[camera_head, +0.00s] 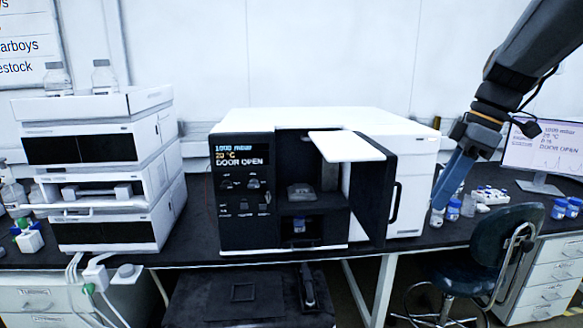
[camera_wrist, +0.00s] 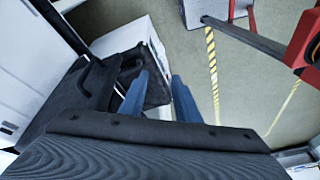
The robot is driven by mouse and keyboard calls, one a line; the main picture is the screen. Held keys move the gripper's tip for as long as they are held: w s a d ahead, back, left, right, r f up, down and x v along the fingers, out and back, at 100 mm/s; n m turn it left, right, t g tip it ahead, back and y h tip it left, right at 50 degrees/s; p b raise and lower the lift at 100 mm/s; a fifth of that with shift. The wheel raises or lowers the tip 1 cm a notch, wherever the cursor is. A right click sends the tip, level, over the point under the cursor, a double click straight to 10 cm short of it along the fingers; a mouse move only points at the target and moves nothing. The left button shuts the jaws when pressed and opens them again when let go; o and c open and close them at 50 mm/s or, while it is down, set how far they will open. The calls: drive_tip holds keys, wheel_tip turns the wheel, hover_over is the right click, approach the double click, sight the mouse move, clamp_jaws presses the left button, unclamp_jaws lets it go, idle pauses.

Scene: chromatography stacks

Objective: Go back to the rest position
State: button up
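My gripper (camera_head: 440,200) has blue fingers and hangs down at the right, in front of the right side of the white instrument (camera_head: 270,119). In the wrist view my gripper (camera_wrist: 160,78) shows its two blue fingers apart with nothing between them. The instrument's door (camera_head: 372,200) stands open, and its display (camera_head: 238,156) reads "DOOR OPEN".
Blue-capped bottles (camera_head: 453,210) and a white rack (camera_head: 489,195) stand on the bench near my gripper. A monitor (camera_head: 545,148) is behind them, and a dark chair (camera_head: 503,240) is in front. Stacked modules (camera_head: 100,148) stand at the left. The wrist view shows floor with striped tape (camera_wrist: 211,60).

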drive_tip(key=s+a+f+m+h+b, duration=0.1)
drive_tip(key=s+a+f+m+b, duration=0.1)
drive_tip(key=f, duration=0.8)
drive_tip(key=s+a+f+m+h+b, duration=0.1)
drive_tip(key=s+a+f+m+b, duration=0.2)
drive_tip(key=f, duration=0.6)
drive_tip(key=s+a+f+m+h+b, duration=0.1)
drive_tip(key=s+a+f+m+b, duration=0.2)
drive_tip(key=s+a+f+m, duration=0.3)
drive_tip(key=shift+f+m+h, duration=0.4)
drive_tip(key=shift+f+m, duration=0.7)
drive_tip(key=shift+f, duration=1.25)
